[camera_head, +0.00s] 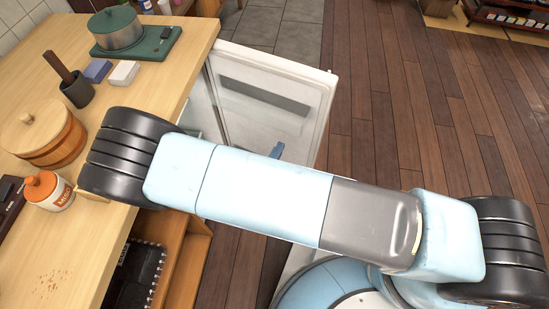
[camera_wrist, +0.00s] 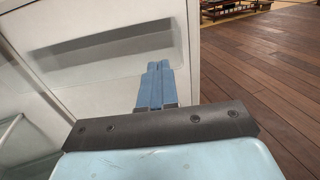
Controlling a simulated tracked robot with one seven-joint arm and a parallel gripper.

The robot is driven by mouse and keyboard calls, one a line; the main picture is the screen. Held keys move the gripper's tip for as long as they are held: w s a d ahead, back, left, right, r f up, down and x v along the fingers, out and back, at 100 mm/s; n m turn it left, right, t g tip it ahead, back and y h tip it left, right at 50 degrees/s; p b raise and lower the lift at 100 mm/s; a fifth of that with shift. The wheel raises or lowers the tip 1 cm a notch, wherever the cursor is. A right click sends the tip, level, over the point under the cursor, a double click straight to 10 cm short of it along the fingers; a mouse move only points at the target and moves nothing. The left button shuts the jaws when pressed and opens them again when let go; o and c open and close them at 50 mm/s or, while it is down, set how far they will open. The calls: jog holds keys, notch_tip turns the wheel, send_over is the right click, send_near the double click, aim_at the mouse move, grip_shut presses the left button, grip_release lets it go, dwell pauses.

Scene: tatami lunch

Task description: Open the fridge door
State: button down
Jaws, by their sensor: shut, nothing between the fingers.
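The white fridge door (camera_head: 320,100) stands open, swung out from under the counter. Its inner face, with a long grey bin or recess, is towards me. The door also fills the upper left of the wrist view (camera_wrist: 85,80). A strip of the fridge interior (camera_head: 197,112) shows between door and counter; my arm hides the rest. My gripper (camera_head: 280,150) is mostly behind my arm, only blue fingertips showing low in front of the door's inner face. In the wrist view my gripper (camera_wrist: 156,68) is shut and empty, beside the door's free edge; contact cannot be told.
The wooden counter (camera_head: 90,215) at left holds a pot (camera_head: 117,30) on a green board, a wooden tub (camera_head: 45,135), a mortar (camera_head: 76,92) and a miso jar (camera_head: 50,190). An open wooden cabinet (camera_head: 185,265) is below. The wooden floor (camera_head: 420,100) at right is clear.

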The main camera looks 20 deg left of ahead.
aim_at(291, 127)
jog(key=w, duration=0.7)
jog(key=shift+w+d, duration=0.25)
